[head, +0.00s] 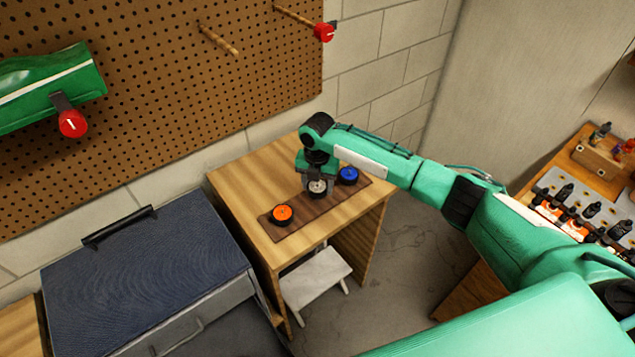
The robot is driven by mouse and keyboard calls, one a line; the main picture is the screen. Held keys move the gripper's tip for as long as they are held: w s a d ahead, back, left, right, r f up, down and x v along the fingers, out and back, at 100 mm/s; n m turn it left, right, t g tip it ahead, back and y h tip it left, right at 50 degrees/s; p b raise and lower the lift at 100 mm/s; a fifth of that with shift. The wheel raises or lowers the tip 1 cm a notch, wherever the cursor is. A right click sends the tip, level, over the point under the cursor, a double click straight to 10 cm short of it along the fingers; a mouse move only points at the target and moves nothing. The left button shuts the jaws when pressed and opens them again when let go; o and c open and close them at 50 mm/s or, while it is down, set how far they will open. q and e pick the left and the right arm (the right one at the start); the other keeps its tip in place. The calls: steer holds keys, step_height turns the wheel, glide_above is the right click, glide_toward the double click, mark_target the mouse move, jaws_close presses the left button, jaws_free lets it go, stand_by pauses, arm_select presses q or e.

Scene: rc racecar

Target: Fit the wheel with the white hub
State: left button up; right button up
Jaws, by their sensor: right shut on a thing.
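The wheel with the white hub (318,187) is at the middle of a dark wooden board (318,209) on a small wooden table (240,189). My right gripper (316,180) comes down over it from above and is shut on it. I cannot tell whether the wheel still touches the board. A wheel with an orange hub (283,214) lies to its left, and a wheel with a blue hub (348,175) lies to its right, close to the gripper. A green car body (50,85) is at the pegboard on the left. My left gripper is out of view.
A red knob-like part (73,124) is at the green body, another (324,32) on a peg. A blue-topped chest (150,270) stands left of the table, a white step stool (316,284) in front. A tool bench (585,190) is at the right.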

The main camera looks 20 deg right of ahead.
steer(key=shift+f+b, duration=0.65)
steer(key=shift+f, duration=0.7)
steer(key=o, duration=1)
steer(key=shift+o, duration=0.2)
steer(key=shift+r, duration=0.15)
step_height(320, 180, up, 14)
steer(key=b, duration=0.3)
steer(key=shift+f, duration=0.2)
